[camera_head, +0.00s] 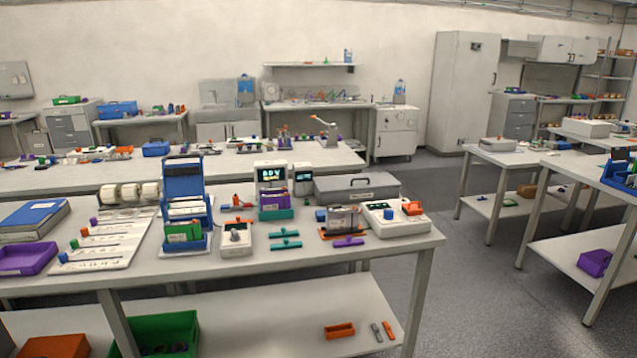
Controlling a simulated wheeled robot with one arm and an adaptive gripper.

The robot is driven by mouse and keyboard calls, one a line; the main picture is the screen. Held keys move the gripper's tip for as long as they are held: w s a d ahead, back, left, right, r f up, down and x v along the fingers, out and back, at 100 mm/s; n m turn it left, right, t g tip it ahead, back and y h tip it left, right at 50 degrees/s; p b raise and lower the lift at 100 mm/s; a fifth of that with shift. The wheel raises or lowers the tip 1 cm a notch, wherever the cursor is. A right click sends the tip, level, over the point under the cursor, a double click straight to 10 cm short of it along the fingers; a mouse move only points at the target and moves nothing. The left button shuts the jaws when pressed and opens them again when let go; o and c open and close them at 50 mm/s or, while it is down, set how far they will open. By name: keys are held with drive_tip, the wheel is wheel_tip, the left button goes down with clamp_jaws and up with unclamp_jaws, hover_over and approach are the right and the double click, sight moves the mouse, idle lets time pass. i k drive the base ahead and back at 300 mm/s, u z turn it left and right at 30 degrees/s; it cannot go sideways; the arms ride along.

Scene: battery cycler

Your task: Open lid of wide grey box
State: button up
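The wide grey box (372,191) stands at the back right of the near table. It is low and flat, and its lid looks shut, with a dark handle on top and a small label on the front. A clear case on an orange base and a white device stand in front of it and hide part of its front. My gripper is not in view.
The near table (290,265) is crowded: a blue rack (183,190), a display unit (272,178), a clear case (343,219), a white device (395,218) and teal and purple clips. A smaller grey box (498,145) sits on the right table. Floor right of the near table is clear.

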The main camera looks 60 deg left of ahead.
sight(336, 184)
drive_tip(key=u, duration=2.05)
drive_tip(key=i, duration=2.45)
drive_tip(key=u, duration=0.55)
drive_tip(key=i, duration=0.6)
drive_tip(key=u, duration=0.15)
